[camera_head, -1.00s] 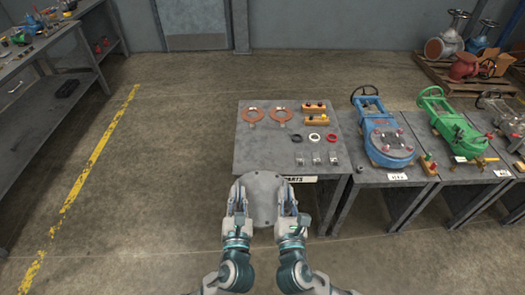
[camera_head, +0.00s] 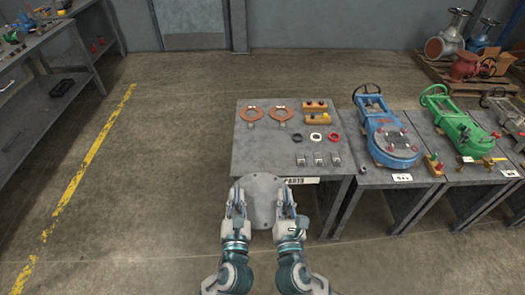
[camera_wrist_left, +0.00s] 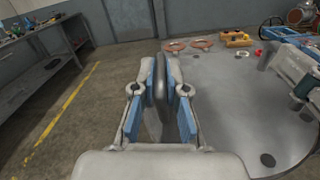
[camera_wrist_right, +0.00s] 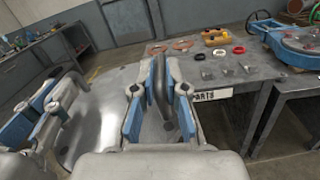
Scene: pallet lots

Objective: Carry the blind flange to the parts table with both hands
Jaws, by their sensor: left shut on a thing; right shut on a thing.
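The blind flange (camera_head: 263,198) is a flat grey disc with bolt holes, held level between my two grippers in front of the parts table. In the left wrist view the flange (camera_wrist_left: 240,110) spreads right from the blue-padded fingers. In the right wrist view it (camera_wrist_right: 100,105) spreads left. The parts table (camera_head: 255,155) has a "PARTS" label on its front edge; the flange hides part of its near left corner.
A blue valve (camera_head: 385,135) and a green valve (camera_head: 450,120) stand on tables to the right. Open floor lies left.

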